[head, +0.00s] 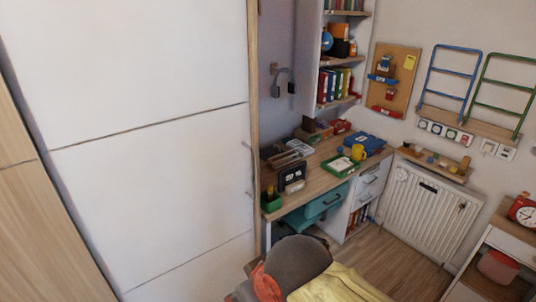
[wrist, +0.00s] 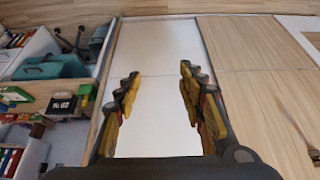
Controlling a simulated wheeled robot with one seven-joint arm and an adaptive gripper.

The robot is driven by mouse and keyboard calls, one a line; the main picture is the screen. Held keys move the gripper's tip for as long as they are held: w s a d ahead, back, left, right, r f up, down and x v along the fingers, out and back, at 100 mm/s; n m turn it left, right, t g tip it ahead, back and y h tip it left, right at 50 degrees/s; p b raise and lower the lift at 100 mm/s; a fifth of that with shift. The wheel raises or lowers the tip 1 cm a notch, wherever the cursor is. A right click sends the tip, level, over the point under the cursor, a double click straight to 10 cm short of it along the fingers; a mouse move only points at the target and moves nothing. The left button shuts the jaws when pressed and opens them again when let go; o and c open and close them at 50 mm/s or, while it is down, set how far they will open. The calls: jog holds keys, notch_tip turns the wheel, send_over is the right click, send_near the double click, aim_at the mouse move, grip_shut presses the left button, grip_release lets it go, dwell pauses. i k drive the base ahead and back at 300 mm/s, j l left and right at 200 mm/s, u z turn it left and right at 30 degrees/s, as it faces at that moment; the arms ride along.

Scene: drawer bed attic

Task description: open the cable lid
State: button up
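My gripper (wrist: 159,70) is open in the wrist view, its two yellow and black fingers well apart with nothing between them. A white panel shows behind the fingers. The desk (head: 322,182) is in the middle of the head view, with a wooden top carrying several objects. I cannot pick out the cable lid in either view; it may be hidden or too small to tell. The desk also shows at the left of the wrist view (wrist: 40,104), apart from the fingers. My gripper is not visible in the head view.
A tall white cabinet front (head: 150,150) fills the left. On the desk are a green tray (head: 340,166), a yellow mug (head: 358,153), a blue case (head: 365,142) and a black box (head: 291,176). A grey rounded shape (head: 297,259) stands in front. Floor is clear near the radiator (head: 425,213).

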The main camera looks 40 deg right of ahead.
aim_at(266, 153)
jog(key=i+l, duration=0.35)
jog(key=l, duration=0.3)
jog(key=i+l+z, duration=0.15)
jog(key=i+l, duration=0.25)
jog(key=l, duration=0.25)
jog(key=i+l, duration=0.4)
jog(key=l, duration=0.25)
jog(key=i+l+z, duration=0.15)
jog(key=i+l, duration=0.25)
jog(key=l, duration=0.2)
jog(key=i+l, duration=0.4)
jog(key=l, duration=0.15)
jog(key=l+z, duration=0.05)
